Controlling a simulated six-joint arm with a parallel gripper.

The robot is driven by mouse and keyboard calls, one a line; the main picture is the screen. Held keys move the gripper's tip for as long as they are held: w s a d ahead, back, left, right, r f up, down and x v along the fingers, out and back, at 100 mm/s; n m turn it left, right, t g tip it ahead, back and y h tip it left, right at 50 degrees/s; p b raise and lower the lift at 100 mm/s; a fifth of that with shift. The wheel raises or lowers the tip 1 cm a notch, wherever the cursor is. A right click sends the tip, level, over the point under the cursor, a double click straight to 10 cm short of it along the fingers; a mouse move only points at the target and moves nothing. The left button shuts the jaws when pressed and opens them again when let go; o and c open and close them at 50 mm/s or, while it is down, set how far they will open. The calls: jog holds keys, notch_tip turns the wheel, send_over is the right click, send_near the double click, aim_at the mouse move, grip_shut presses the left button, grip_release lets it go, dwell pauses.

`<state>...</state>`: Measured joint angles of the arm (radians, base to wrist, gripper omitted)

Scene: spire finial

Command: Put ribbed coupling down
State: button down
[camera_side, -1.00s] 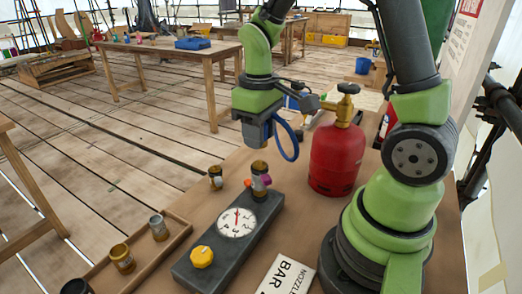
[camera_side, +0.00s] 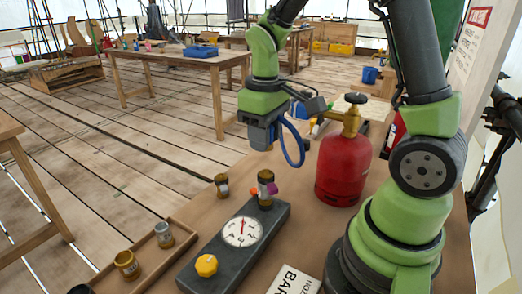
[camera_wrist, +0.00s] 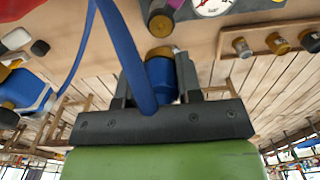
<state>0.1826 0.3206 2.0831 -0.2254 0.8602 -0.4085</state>
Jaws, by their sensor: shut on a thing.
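My gripper (camera_side: 264,140) hangs above the bench, pointing down, left of the red gas bottle. In the wrist view its jaws (camera_wrist: 156,82) are shut on a blue cylindrical piece, which I take as the ribbed coupling (camera_wrist: 160,72). The blue hose covers part of it, and its ribs do not show. A brown-topped fitting (camera_side: 222,186) stands upright on the bench, left of the grey gauge block (camera_side: 225,262). Another fitting (camera_side: 265,187), with purple and orange knobs beside it, stands on the block's far end. The held piece is clear of the bench.
A wooden tray (camera_side: 185,233) at front left holds several small fittings. The red gas bottle (camera_side: 341,165) with a brass valve stands close right of my gripper. A white sign card (camera_side: 297,281) lies in front. Bare bench lies around the brown-topped fitting, near the edge.

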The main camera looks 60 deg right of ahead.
jog(key=w+d+f, duration=0.3)
jog(key=w+d, duration=0.2)
jog(key=w, duration=0.3)
send_over(246, 172)
notch_tip(246, 172, down, 6)
notch_tip(246, 172, down, 9)
jog(key=shift+s+f, duration=0.1)
jog(key=shift+f, duration=0.05)
jog(key=shift+f, duration=0.15)
jog(key=c, duration=0.8)
grip_release()
